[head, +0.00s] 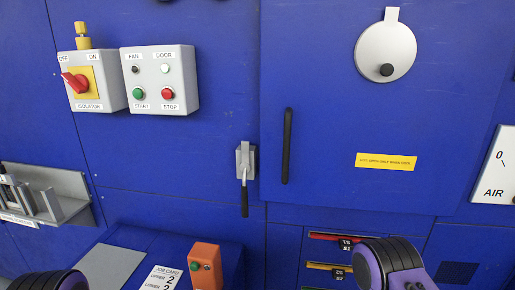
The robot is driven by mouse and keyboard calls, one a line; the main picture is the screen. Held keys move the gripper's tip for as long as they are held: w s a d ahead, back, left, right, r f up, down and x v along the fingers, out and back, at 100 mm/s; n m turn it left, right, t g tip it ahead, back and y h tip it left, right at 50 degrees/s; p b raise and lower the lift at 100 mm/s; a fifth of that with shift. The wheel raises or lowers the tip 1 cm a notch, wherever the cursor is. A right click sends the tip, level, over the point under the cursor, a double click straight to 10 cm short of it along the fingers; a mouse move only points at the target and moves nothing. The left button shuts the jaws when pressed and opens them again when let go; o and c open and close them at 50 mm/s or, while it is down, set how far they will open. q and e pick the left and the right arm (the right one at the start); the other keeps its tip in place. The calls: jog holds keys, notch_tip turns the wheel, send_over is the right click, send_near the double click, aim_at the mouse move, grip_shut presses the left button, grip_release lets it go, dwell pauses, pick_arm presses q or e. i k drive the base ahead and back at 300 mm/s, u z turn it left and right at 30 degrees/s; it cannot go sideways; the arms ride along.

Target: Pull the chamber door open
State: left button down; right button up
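The chamber door (335,90) is a large blue panel at the upper right in the head view. It looks flush with the blue wall around it. A black vertical bar handle (287,146) is on its left edge. Just left of the handle, a grey latch (244,158) has a black lever hanging straight down. A yellow label and a round grey cover with a black knob (386,70) are on the door. Neither gripper shows. Only purple and black parts of my arms show at the bottom edge, apart from the door and handle.
A blue ledge (215,250) bears an orange box (205,265) and a job card. Slots with red and yellow edges sit below the door.

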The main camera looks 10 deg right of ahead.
aim_at(332, 135)
jog(key=u, duration=0.1)
jog(key=k, duration=0.95)
jog(key=z, duration=0.9)
jog(key=i, duration=1.1)
jog(key=u, duration=0.25)
